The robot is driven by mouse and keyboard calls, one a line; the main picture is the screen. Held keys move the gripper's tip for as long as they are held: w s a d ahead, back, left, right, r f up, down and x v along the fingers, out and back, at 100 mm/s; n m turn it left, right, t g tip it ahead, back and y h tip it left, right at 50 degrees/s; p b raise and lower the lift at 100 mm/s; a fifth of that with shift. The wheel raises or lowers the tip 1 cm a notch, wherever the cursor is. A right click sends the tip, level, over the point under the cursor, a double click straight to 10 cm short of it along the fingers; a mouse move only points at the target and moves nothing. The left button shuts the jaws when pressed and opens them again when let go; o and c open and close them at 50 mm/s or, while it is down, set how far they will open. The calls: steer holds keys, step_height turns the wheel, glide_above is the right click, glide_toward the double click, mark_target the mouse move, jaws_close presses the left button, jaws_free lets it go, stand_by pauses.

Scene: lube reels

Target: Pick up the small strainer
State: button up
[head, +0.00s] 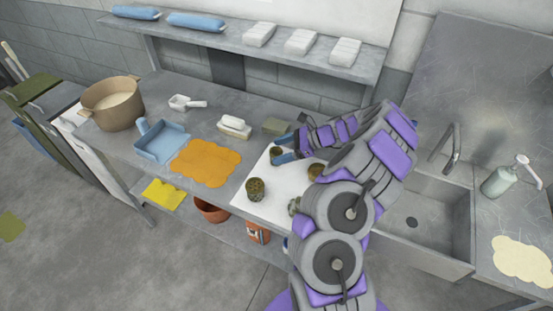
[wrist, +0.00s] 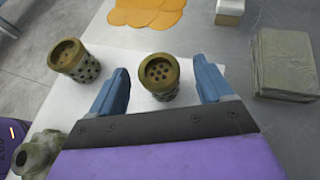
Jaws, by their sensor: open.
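A small brass strainer (wrist: 159,77) with holes in its top and sides stands upright on a white mat. In the wrist view it sits between the two blue fingers of my gripper (wrist: 160,65), with a gap on each side. My gripper is open. In the head view, my gripper (head: 277,149) is low over the mat and the small strainer (head: 276,152) shows between its fingers. A larger brass strainer (head: 256,189) stands upright nearer the mat's front edge; it is left of my gripper in the wrist view (wrist: 72,60).
A grey-green fitting (wrist: 42,152) and another brass part (head: 316,171) are close to my arm. A green block (head: 276,127) lies beside the fingers. An orange cloth (head: 206,162), blue dustpan (head: 163,143) and pot (head: 110,103) are farther left. The sink (head: 425,220) is at right.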

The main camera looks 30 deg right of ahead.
steer(key=shift+w+a+f, duration=0.15)
steer(key=shift+a, duration=0.2)
steer(key=shift+d, duration=0.1)
steer(key=c, duration=1.2)
